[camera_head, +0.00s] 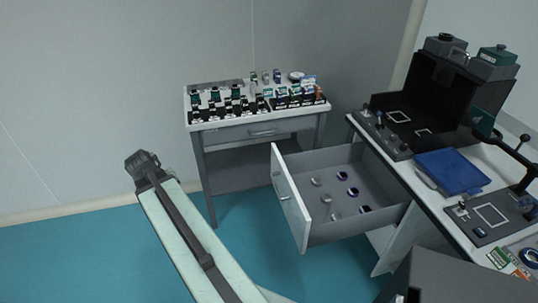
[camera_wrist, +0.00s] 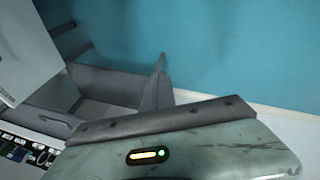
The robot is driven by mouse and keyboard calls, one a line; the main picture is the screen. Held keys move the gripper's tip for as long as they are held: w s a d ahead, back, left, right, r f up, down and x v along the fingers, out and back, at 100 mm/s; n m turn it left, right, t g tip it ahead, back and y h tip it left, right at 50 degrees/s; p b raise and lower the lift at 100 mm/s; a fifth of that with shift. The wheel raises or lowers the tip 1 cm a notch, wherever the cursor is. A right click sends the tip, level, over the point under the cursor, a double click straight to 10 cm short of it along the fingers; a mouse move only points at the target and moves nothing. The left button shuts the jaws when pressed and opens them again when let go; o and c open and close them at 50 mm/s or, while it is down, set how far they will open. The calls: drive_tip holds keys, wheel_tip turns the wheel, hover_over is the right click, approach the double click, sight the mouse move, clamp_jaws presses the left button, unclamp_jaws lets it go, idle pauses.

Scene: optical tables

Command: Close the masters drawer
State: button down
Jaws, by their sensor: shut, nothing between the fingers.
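The masters drawer is most likely the open grey drawer (camera_head: 326,163), pulled far out to the left from under the right-hand optical table. Its white front (camera_head: 289,200) has a small handle and faces left. Several small round parts lie inside. My gripper (camera_head: 143,162) is the dark end of my pale arm, left of the drawer and well apart from it. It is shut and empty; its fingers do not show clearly. In the wrist view a pale panel (camera_wrist: 22,45), probably the drawer front, shows at the upper left.
A small table (camera_head: 215,128) with several black mounts and boxes stands behind the drawer; its own drawer is shut. Teal floor (camera_head: 85,255) is clear at left.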

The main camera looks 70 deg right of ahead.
sight(273, 162)
drive_tip(key=s+d+r+m+g+h+p, duration=0.1)
drive_tip(key=s+d+r+m+h, duration=0.15)
drive_tip(key=s+d, duration=0.85)
drive_tip(key=s+d+r+m+g+h+p, duration=0.1)
drive_tip(key=s+d+r+m, duration=0.45)
drive_tip(key=d, duration=0.85)
drive_tip(key=s+d+f+n+b, duration=0.1)
drive_tip(key=d+f+b, duration=0.1)
drive_tip(key=d+f, duration=0.1)
drive_tip(key=s+d+f+n+b, duration=0.1)
drive_tip(key=s+d+f+b, duration=0.1)
drive_tip(key=f+b, duration=0.1)
drive_tip(key=s+d+f+b, duration=0.2)
drive_tip(key=d+f, duration=0.1)
drive_tip(key=shift+s+d+f+n+b, duration=0.25)
drive_tip(key=shift+d+n+b, duration=0.05)
drive_tip(key=shift+n+b, duration=0.1)
